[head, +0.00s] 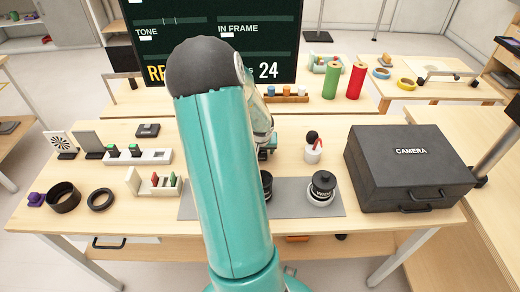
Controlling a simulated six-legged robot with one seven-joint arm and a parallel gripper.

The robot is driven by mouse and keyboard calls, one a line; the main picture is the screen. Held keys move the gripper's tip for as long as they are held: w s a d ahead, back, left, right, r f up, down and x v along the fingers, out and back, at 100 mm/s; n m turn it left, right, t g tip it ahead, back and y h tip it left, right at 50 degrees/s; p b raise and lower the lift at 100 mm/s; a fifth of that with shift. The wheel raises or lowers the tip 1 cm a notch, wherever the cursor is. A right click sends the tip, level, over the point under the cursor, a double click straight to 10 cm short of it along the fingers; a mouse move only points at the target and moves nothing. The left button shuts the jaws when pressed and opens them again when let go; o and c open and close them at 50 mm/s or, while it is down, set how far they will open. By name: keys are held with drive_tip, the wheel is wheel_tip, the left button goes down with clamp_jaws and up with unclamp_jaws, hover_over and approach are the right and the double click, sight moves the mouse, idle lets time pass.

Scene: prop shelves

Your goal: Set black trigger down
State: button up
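My teal arm fills the middle of the view. A small teal and dark part past its right edge (267,145) looks like my gripper, mostly hidden by the arm; its fingers and anything in them cannot be made out. No thing can be picked out for certain as the black trigger. A small flat black box (148,130) lies at the back left of the table. A dark round thing (267,183) shows partly behind the arm, on the grey mat (293,205). A black-lidded pot (322,188) stands on the mat's right.
A black camera case (408,168) takes up the table's right side. A white cup (313,153) with dark and red tops stands left of it. White racks (138,157), a black ring (100,200) and a dark cylinder (63,197) are on the left. A rear table holds rolls (356,81).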

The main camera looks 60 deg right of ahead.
drive_tip(key=v, duration=1.2)
drive_tip(key=shift+r, duration=0.15)
drive_tip(key=w+a+r+n+t+y, duration=0.1)
drive_tip(key=w+a+r+n, duration=0.2)
drive_tip(key=a, duration=0.4)
drive_tip(key=w+a+r+t+y, duration=0.1)
drive_tip(key=w+a+r, duration=0.1)
drive_tip(key=w+a, duration=0.4)
drive_tip(key=w+a+r+n+t+y, duration=0.1)
drive_tip(key=w+a+r+n, duration=0.15)
drive_tip(key=a, duration=0.65)
drive_tip(key=s+a+r+n, duration=0.2)
drive_tip(key=a, duration=0.5)
drive_tip(key=s+a+r+n, duration=0.2)
drive_tip(key=a+r, duration=0.1)
drive_tip(key=a, duration=0.5)
drive_tip(key=s+a+r+n+y, duration=0.1)
drive_tip(key=s+a+r+n, duration=0.1)
drive_tip(key=a, duration=0.6)
drive_tip(key=shift+a+r+n+t, duration=0.2)
drive_tip(key=shift+r+n+t, duration=0.1)
drive_tip(key=shift+r+n, duration=0.3)
